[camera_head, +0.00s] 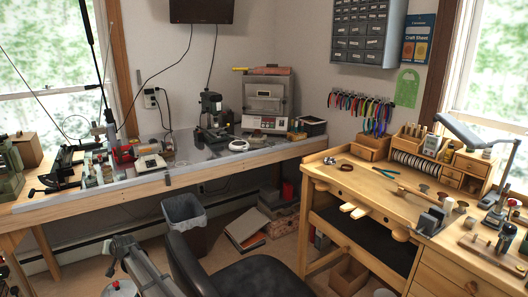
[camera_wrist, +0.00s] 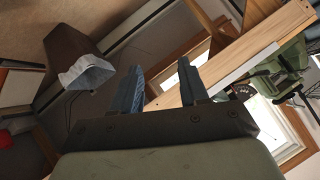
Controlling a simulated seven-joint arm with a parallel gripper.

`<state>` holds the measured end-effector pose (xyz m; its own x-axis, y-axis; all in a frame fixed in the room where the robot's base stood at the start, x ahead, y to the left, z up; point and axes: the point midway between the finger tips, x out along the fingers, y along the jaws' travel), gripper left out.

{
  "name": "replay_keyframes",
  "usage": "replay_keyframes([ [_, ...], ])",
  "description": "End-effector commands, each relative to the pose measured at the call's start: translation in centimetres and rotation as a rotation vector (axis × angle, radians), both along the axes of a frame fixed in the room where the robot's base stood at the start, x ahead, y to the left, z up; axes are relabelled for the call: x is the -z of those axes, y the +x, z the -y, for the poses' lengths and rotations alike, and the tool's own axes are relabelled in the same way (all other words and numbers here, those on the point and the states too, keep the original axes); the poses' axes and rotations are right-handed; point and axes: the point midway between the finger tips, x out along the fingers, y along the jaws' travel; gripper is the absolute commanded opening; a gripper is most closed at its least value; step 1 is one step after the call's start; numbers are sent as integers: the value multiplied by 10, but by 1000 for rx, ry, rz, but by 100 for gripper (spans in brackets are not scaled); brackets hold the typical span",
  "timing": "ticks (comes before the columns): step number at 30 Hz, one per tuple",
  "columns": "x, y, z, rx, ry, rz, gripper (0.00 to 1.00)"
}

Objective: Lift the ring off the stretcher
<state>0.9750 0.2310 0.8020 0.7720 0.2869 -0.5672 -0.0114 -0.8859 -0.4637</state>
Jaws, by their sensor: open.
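My gripper (camera_wrist: 160,66) shows in the wrist view with its two blue-grey fingers apart and nothing between them. Behind the fingers are a wooden bench edge and a window. A black lever tool (camera_head: 62,168), which may be the stretcher, stands on the left bench in the head view. I cannot make out a ring on it at this size. A black tool with a round part (camera_wrist: 241,91) shows beyond the right finger in the wrist view, apart from the gripper. My fingers are not clearly seen in the head view.
The left bench (camera_head: 120,190) holds several machines, and green tools (camera_head: 10,172) stand at its left end. A waste bin (camera_head: 185,222) with a pale liner stands below it; it also shows in the wrist view (camera_wrist: 88,72). A dark chair (camera_head: 250,272) stands before the right workbench (camera_head: 385,195).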

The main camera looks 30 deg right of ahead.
Motion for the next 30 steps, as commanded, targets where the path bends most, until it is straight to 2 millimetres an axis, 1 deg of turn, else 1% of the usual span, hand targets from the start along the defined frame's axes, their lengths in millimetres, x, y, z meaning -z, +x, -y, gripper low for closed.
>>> replay_keyframes([
  [1, -29, 20, 9, 27, 33, 27, 44],
  [2, -43, 29, 15, 42, 53, 41, 44],
  [3, -63, 39, 26, 63, 75, 58, 44],
  [5, -89, 53, 46, 95, 102, 79, 44],
  [6, -104, 61, 64, 118, 115, 90, 44],
  [8, -122, 70, 94, 151, 123, 101, 44],
  [9, -132, 74, 115, 173, 124, 105, 44],
  [11, -144, 78, 151, 207, 118, 107, 44],
  [12, -150, 80, 175, 229, 111, 106, 44],
  [14, -157, 80, 211, 262, 99, 103, 44],
  [15, -162, 80, 236, 283, 89, 99, 44],
  [16, -164, 79, 255, 299, 80, 96, 44],
  [17, -167, 77, 273, 316, 72, 93, 44],
  [18, -170, 75, 297, 337, 61, 87, 44],
  [20, -175, 70, 334, 370, 45, 80, 44],
  [21, -178, 66, 358, 391, 33, 73, 44],
  [23, -183, 59, 394, 425, 18, 65, 44],
  [24, -186, 53, 418, 446, 7, 57, 44],
  [26, -191, 44, 454, 480, -9, 48, 44],
  [27, -195, 37, 477, 502, -19, 40, 44],
  [29, -199, 25, 512, 536, -34, 29, 44],
  [30, -202, 16, 535, 559, -44, 21, 44],
])
